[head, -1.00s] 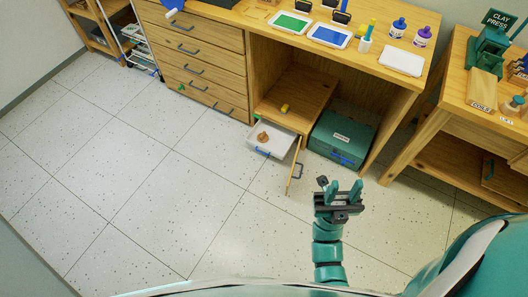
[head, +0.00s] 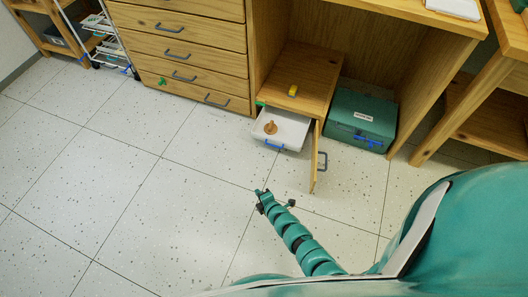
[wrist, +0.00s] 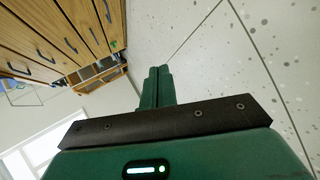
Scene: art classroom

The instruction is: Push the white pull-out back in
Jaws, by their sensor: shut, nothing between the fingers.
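The white pull-out (head: 291,131) sticks out of the low wooden cabinet (head: 308,72) under the desk. It has a blue handle (head: 274,145) on its front and a small brown object (head: 270,127) lying in it. The cabinet's hinged door (head: 316,160) stands open along its right side. My gripper (head: 262,193) is in front of the pull-out, a clear gap short of it, over the floor. In the wrist view, its green fingers (wrist: 160,72) are together with nothing between them. I cannot clearly make out the pull-out in the wrist view.
A yellow object (head: 293,90) lies on top of the low cabinet. A green box (head: 349,118) stands on the floor to the right of the open door. A bank of drawers (head: 183,50) is at the left. The tiled floor (head: 120,180) to the left is clear.

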